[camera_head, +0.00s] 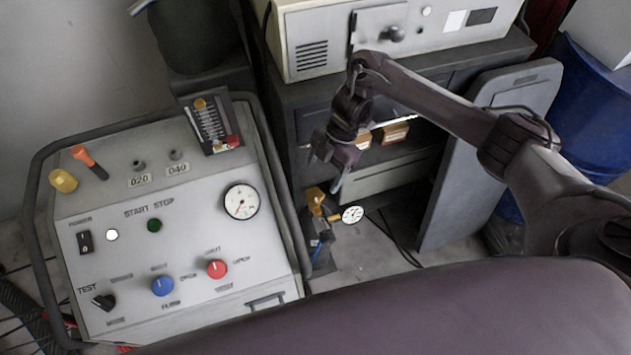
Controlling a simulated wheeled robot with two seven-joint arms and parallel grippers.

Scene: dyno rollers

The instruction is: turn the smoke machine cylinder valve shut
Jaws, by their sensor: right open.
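The smoke machine (205,205) is a light grey panelled unit at the left of the head view. Beside its right edge, low down, is a yellow valve (315,197) with a small white round gauge (352,215) to its right. The dark body (322,258) below it is small and partly hidden, so I cannot make out the cylinder clearly. My right gripper (324,176) hangs just above the yellow valve, its fingers apart and pointing down. It looks empty; contact with the valve cannot be made out. My left gripper is not in view.
A dark cabinet (295,105) with a beige instrument (318,45) on top stands behind my right gripper. A grey panel (490,165) leans to the right, with a blue drum (598,110) beyond. A black cable (395,240) lies on the floor. The machine's tubular frame (285,185) runs close left of the valve.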

